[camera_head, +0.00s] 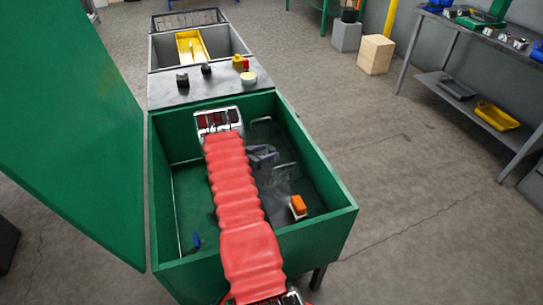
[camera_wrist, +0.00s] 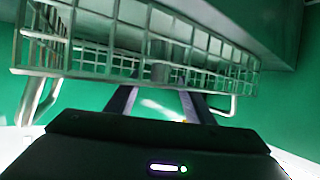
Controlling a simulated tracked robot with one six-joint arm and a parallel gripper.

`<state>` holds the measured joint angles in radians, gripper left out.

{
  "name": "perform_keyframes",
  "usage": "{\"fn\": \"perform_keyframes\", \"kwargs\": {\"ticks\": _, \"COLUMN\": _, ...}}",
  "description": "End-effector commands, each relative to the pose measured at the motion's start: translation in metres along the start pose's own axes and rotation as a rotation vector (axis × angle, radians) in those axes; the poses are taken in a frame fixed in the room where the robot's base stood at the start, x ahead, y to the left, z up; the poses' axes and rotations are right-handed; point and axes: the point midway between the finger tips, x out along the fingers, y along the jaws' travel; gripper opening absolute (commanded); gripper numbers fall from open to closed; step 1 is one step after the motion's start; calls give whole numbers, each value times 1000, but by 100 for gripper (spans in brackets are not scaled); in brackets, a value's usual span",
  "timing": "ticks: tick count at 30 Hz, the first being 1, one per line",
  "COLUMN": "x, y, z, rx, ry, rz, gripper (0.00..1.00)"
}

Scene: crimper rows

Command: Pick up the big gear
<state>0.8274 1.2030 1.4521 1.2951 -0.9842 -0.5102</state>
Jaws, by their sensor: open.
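I cannot pick out the big gear for sure in either view. My gripper (camera_head: 264,155) is inside the green bin (camera_head: 334,212), below its rim, at the end of my red-sleeved arm. In the wrist view my gripper (camera_wrist: 157,100) shows two dark fingers set apart, with no object clearly held between them. A wire basket (camera_wrist: 235,75) stands just beyond the fingertips. A small grey upright shape (camera_wrist: 160,72) shows through the basket mesh, too unclear to name.
The green lid (camera_head: 60,120) stands open at the left. An orange and white item (camera_head: 298,207) lies in the bin. A metal panel (camera_head: 225,92) with small parts adjoins the bin's far end, before a yellow tray (camera_head: 183,48). The bin walls surround my arm.

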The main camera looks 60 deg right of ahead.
Motion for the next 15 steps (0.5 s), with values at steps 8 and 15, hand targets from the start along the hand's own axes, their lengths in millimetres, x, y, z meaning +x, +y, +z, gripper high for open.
{"fn": "perform_keyframes", "kwargs": {"ticks": 8, "x": 18, "y": -1, "z": 0, "rx": 1, "ry": 0, "rz": -1, "gripper": 48}}
{"fn": "perform_keyframes", "kwargs": {"ticks": 15, "x": 18, "y": -1, "z": 0, "rx": 1, "ry": 0, "rz": -1, "gripper": 48}}
